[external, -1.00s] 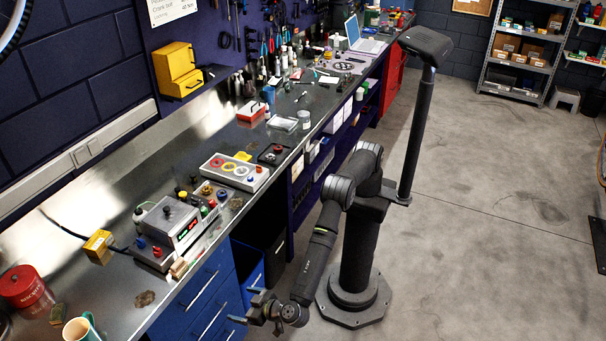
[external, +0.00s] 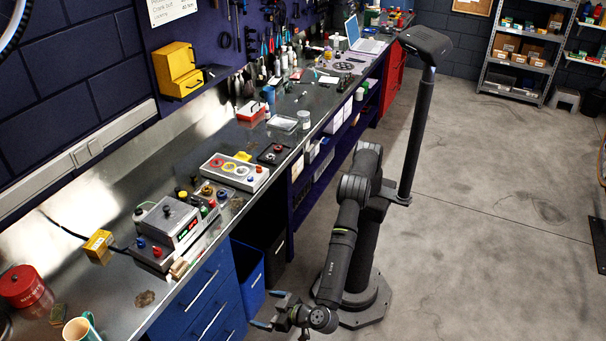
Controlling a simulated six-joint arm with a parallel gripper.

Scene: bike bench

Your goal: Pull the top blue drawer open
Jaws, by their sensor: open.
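The blue drawer cabinet sits under the bench at the lower left, with several drawers and pale bar handles. The top blue drawer (external: 203,278) looks closed, its front in line with the fronts below. My gripper (external: 270,310) is at the bottom centre, to the right of the drawer fronts. Its two fingers are spread apart and point left towards the cabinet. Nothing is between them, and a gap shows between the fingers and the drawer handles. The lower drawers are partly cut off by the picture's bottom edge.
A blue bin (external: 248,268) stands beside the cabinet, under the bench. The concrete floor (external: 480,230) to the right is clear.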

